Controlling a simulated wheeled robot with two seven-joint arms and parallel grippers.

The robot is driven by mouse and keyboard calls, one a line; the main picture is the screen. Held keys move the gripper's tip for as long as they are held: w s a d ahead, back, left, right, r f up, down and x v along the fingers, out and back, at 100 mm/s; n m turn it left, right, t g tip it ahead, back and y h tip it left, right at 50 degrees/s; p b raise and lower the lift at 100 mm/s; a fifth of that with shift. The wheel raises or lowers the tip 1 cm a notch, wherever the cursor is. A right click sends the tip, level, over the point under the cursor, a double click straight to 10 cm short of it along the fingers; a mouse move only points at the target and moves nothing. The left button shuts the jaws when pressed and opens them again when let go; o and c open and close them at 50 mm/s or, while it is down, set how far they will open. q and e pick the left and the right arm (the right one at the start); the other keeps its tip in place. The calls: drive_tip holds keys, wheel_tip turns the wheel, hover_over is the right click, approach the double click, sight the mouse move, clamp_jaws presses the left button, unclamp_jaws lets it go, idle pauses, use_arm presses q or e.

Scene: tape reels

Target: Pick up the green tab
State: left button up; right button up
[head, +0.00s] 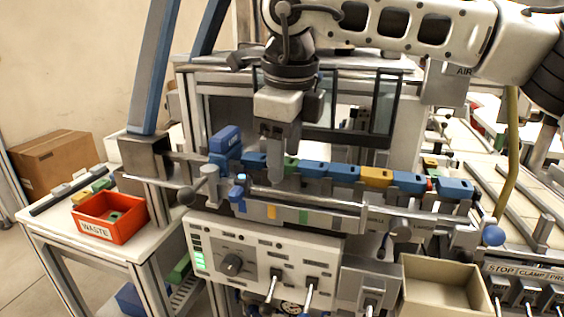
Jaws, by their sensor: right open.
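A row of small blocks runs along the rail in the middle of the head view: mostly blue ones (343,173), one yellow (377,177) and one green (291,163). The green block is partly hidden behind my right gripper (277,172). A narrow green tab (303,216) hangs below the front bar, right of an orange tab (271,211). My right gripper points down in front of the row, with its tips above the hanging tabs. It is open, and I see nothing held in it. Whether it touches the green block cannot be told. My left gripper is not in view.
A round front bar (305,199) crosses just below the row. A control panel (262,262) with a knob and switches sits underneath. An orange waste bin (109,217) with a small green piece inside stands left. An open beige box (446,284) is at lower right.

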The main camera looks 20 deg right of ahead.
drive_tip(key=c, duration=1.1)
drive_tip(key=shift+o, duration=0.2)
drive_tip(key=shift+r, duration=0.1)
